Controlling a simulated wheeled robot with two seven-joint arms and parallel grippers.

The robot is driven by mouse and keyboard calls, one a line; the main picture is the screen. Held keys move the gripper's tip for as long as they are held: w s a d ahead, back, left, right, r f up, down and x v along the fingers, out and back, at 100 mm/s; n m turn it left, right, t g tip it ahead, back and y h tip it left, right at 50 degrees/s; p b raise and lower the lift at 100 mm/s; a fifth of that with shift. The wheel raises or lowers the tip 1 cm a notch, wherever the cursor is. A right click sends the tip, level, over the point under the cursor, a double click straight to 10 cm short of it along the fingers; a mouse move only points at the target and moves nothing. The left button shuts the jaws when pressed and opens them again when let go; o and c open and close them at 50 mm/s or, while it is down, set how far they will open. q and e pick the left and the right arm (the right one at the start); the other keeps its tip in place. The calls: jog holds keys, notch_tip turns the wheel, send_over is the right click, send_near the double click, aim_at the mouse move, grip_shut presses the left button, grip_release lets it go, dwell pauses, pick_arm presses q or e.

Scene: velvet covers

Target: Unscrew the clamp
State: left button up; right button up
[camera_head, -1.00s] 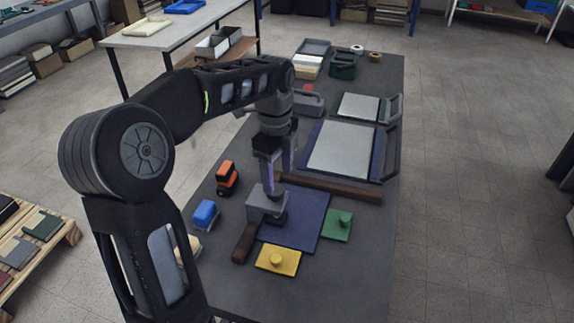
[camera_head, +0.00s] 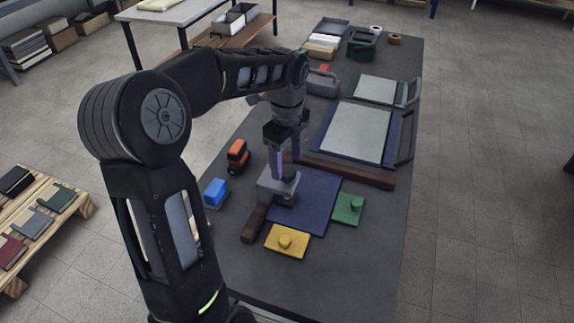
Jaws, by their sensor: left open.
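A grey metal block (camera_head: 266,190), which seems to be the clamp, sits at the left edge of a dark blue panel (camera_head: 318,196) on the dark table. A short brown wooden bar (camera_head: 254,224) sticks out toward the front from beside it. My left gripper (camera_head: 286,168) points down over the block, with its two purplish fingers apart. The fingertips are at or just above the block; I cannot tell whether they touch it. The gripper and wrist hide part of the block's top, and no screw or handle shows clearly. My right gripper is not in view.
A yellow plate with a knob (camera_head: 298,247) and a green one (camera_head: 341,212) lie near the panel. Orange (camera_head: 237,152) and blue (camera_head: 213,190) tools stand left. A long brown bar (camera_head: 365,177) and a framed grey plate (camera_head: 352,135) lie behind. The table's front right is clear.

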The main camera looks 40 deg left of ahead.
aim_at(287, 175)
pick_arm(q)
jog(key=shift+f, duration=1.2)
jog(key=c, duration=1.3)
